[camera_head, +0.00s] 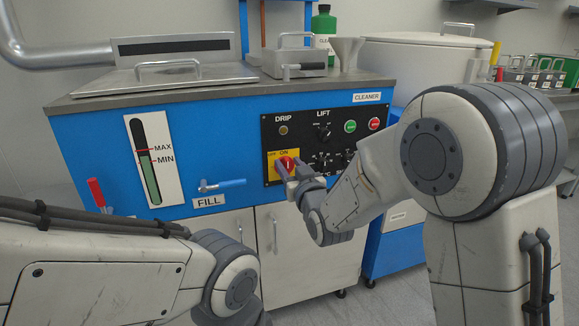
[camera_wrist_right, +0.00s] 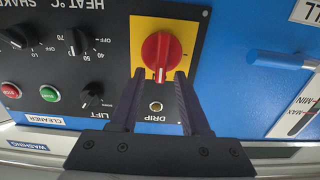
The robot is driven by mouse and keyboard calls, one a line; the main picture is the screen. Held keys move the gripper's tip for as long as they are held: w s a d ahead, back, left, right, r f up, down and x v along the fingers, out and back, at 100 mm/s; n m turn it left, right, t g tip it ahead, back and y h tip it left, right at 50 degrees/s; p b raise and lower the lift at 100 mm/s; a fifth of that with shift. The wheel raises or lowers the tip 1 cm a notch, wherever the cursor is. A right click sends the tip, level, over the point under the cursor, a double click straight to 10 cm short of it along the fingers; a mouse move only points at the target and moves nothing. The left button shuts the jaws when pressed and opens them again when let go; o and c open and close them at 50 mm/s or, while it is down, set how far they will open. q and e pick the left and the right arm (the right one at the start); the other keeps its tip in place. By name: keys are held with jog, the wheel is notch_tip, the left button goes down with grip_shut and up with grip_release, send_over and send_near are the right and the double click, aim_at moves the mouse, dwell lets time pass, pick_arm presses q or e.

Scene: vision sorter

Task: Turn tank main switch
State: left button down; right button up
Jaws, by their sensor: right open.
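The tank main switch is a red rotary knob (camera_head: 287,163) on a yellow plate (camera_head: 271,167) with OFF and ON labels, at the left of the black control panel. In the right wrist view, upside down, the red knob (camera_wrist_right: 160,50) has its ridge about vertical, with a white mark at the end toward the DRIP lamp. My right gripper (camera_head: 290,172) is open in front of it. In the wrist view the fingertips (camera_wrist_right: 160,75) lie on either side of the ridge's marked end; contact cannot be told. My left gripper is out of view.
The black panel (camera_head: 308,132) also carries the DRIP lamp (camera_head: 283,130), the LIFT knob (camera_head: 324,130), and green (camera_head: 350,126) and red (camera_head: 374,124) buttons. A blue FILL valve handle (camera_head: 222,185) sticks out to the left. My left arm lies at lower left.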

aim_at(276, 169)
grip_shut()
jog(key=n, duration=0.2)
jog(key=a+n+b, duration=0.1)
jog(key=n, duration=0.1)
jog(key=shift+s+f+n, duration=0.2)
jog(key=shift+n, duration=0.2)
jog(key=shift+s+a+f+n+b, duration=0.1)
jog(key=shift+a+f+n+b, duration=0.2)
jog(key=shift+n, duration=1.85)
jog(key=shift+s+a+f+n, duration=0.1)
jog(key=shift+f+n, duration=0.25)
jog(key=shift+n, duration=1.85)
jog(key=shift+a+f+n+b, duration=0.2)
jog(key=shift+f+n, duration=0.15)
jog(key=shift+n, duration=1.8)
